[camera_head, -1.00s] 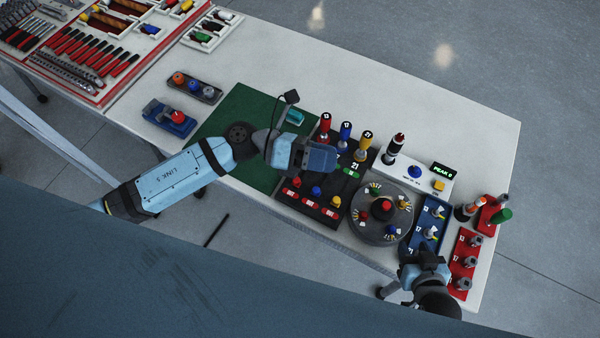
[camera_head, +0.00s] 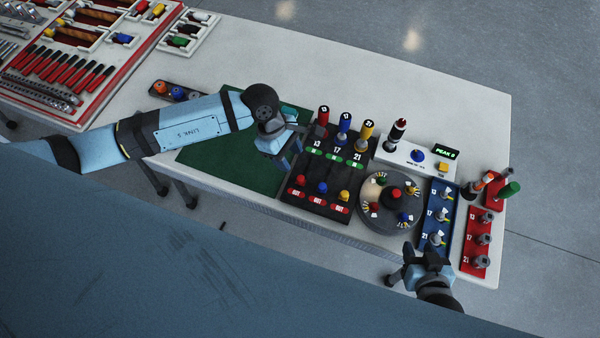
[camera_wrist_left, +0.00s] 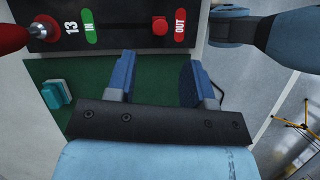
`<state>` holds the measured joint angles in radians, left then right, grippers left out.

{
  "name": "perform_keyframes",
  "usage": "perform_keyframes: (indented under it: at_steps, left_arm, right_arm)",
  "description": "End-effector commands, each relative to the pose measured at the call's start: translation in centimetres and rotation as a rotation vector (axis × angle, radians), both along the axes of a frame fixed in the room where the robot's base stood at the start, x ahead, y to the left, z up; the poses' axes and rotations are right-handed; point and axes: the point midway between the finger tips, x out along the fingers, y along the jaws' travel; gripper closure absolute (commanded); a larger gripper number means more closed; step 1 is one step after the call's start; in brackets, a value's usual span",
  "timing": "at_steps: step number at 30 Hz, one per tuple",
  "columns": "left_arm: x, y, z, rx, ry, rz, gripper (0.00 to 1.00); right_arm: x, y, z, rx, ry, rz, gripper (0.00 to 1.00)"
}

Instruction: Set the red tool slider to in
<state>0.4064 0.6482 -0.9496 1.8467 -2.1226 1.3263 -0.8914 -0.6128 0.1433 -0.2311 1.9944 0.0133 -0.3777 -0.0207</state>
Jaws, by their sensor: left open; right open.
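The red slider knob (camera_head: 299,181) is at the OUT end of the leftmost track, on the near part of the black slider board (camera_head: 314,167). In the left wrist view the red knob (camera_wrist_left: 160,25) sits beside the red OUT label (camera_wrist_left: 180,27), away from the green IN label (camera_wrist_left: 89,26). My left gripper (camera_head: 284,160) is open and empty at the board's left edge, over the green mat, apart from the knob. In the wrist view its two blue fingers (camera_wrist_left: 155,75) point toward the board. My right gripper (camera_head: 427,257) is open at the table's front edge.
Blue (camera_head: 322,187) and yellow (camera_head: 344,195) knobs stand to the right of the red one. Upright red (camera_head: 322,122), blue (camera_head: 344,125) and yellow (camera_head: 367,132) tools line the board's far side. A round dial (camera_head: 375,217) is to the right.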

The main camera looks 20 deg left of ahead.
Motion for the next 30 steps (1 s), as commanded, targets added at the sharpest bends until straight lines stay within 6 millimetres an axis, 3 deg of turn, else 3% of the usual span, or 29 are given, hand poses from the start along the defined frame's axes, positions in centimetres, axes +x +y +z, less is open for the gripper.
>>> perform_keyframes:
  at_steps: [6,12,25,30]
  left_arm:
    - [-0.6,-1.9,-4.2,-0.003,0.005,0.002,0.52]
    - [-0.8,-2.9,-6.9,-0.001,0.003,0.002,0.52]
    - [-0.9,-3.2,-7.9,-0.002,0.001,0.001,0.52]
    - [-0.9,-3.2,-7.9,-0.002,0.001,0.001,0.89]
  right_arm:
    - [0.0,0.0,0.8,0.001,0.000,-0.001,0.57]
    - [-0.1,0.3,1.1,0.004,0.001,0.001,0.57]
    - [-0.2,0.4,1.1,0.006,0.003,0.001,0.57]
    - [-0.2,0.4,1.1,0.006,0.004,0.001,0.57]
